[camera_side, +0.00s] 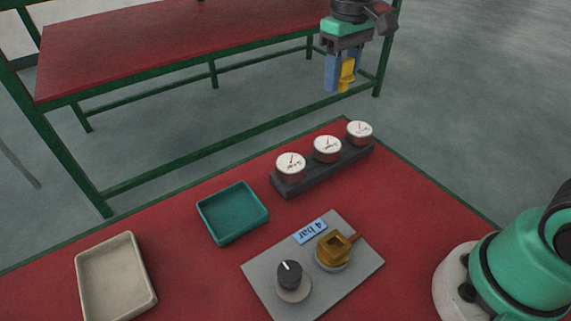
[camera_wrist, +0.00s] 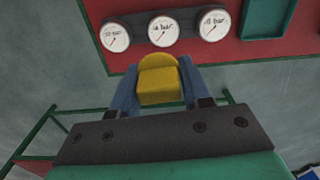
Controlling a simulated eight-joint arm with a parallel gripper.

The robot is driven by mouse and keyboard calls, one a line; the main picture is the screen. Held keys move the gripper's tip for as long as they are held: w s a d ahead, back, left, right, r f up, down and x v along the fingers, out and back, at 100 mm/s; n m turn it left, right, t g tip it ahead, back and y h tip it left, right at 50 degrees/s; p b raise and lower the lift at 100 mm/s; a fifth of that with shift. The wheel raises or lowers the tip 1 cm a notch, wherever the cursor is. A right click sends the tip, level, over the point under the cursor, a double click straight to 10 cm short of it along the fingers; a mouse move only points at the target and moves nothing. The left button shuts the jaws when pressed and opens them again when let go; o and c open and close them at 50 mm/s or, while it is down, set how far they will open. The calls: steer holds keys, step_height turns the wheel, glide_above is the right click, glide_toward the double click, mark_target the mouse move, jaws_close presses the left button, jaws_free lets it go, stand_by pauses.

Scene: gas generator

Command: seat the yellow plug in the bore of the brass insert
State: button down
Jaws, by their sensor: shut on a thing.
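The yellow plug (camera_side: 347,74) is held between the blue fingers of my gripper (camera_side: 338,84), high above the far edge of the red table. In the wrist view the plug (camera_wrist: 159,80) fills the gap between the fingers of my gripper (camera_wrist: 158,94), its rounded end toward the gauges. The brass insert (camera_side: 334,248) stands on a grey plate on the table, with a small arm sticking out to its right. A dark square opening shows in its top. The plug is well apart from it. The insert is not visible in the wrist view.
Three round gauges (camera_side: 327,148) stand on a dark block by the far table edge. A black knob (camera_side: 290,273) and a blue "4 bar" label (camera_side: 310,231) share the grey plate (camera_side: 262,266). A teal tray (camera_side: 205,223) and a beige tray (camera_side: 84,285) lie left.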

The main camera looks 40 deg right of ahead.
steer(key=shift+a+m, duration=0.15)
steer(key=shift+m, duration=0.15)
steer(key=s+a+f, duration=0.2)
steer(key=s+a, duration=0.3)
steer(key=a, duration=0.2)
glide_toward(336, 232)
steer(key=s+a, duration=0.1)
steer(key=shift+a, duration=0.15)
steer(key=shift+f, duration=0.1)
steer(key=shift+f, duration=2.8)
steer(key=shift+f, duration=0.8)
steer(key=shift+c, duration=1.7)
jaws_free()
